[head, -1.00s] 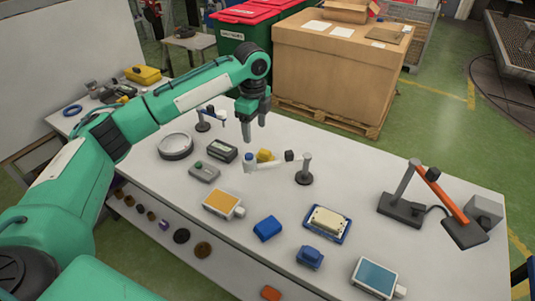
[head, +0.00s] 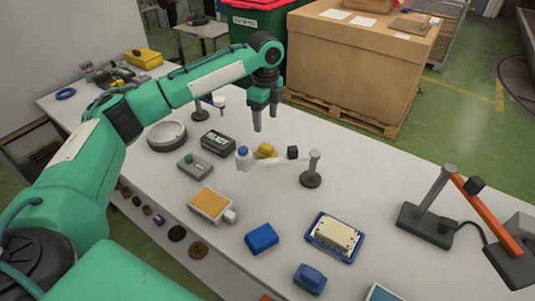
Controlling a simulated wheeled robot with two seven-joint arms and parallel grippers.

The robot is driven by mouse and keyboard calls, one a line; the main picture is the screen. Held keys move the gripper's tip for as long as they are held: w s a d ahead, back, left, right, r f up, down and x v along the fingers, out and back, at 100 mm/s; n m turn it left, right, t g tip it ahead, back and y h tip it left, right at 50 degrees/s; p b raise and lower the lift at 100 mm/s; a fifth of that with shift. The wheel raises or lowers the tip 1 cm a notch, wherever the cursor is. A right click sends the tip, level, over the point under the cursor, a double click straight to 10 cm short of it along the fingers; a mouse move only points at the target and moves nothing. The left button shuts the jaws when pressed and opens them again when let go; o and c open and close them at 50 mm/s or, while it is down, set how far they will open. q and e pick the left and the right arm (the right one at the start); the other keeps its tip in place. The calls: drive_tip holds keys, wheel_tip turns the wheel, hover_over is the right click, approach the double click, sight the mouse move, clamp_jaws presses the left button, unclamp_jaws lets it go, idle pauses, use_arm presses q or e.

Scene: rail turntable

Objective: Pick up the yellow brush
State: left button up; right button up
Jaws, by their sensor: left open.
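A small yellow block-like thing (head: 265,150), which I take for the yellow brush, rests on a pale swing arm (head: 262,165) on the table, between a blue-topped piece (head: 242,153) and a black block (head: 292,152). Its fine shape is too small to tell. My left gripper (head: 266,116) points down above and behind it in the head view, with its fingers apart and nothing between them. The fingertips look clear of the yellow thing. My right gripper is out of view.
A post (head: 314,168) stands right of the swing arm. A black display box (head: 216,143), a grey button box (head: 193,165) and an orange-faced device (head: 209,202) lie to the left. Blue blocks (head: 262,238) and a blue tray (head: 318,246) lie in front.

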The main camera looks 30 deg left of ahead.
use_arm(q)
hover_over(266, 146)
wheel_tip(266, 146, down, 6)
drive_tip(key=shift+w+a+f+p, duration=0.1)
drive_tip(key=shift+w+a+p, duration=0.05)
drive_tip(key=shift+p, duration=0.15)
drive_tip(key=shift+f, duration=0.4)
wheel_tip(266, 146, down, 5)
drive_tip(key=shift+r+p, duration=0.1)
drive_tip(key=shift+p, duration=0.6)
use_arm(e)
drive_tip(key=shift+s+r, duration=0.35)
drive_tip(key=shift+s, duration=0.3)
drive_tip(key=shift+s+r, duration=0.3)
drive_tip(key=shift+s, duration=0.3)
use_arm(q)
drive_tip(key=c, duration=1.1)
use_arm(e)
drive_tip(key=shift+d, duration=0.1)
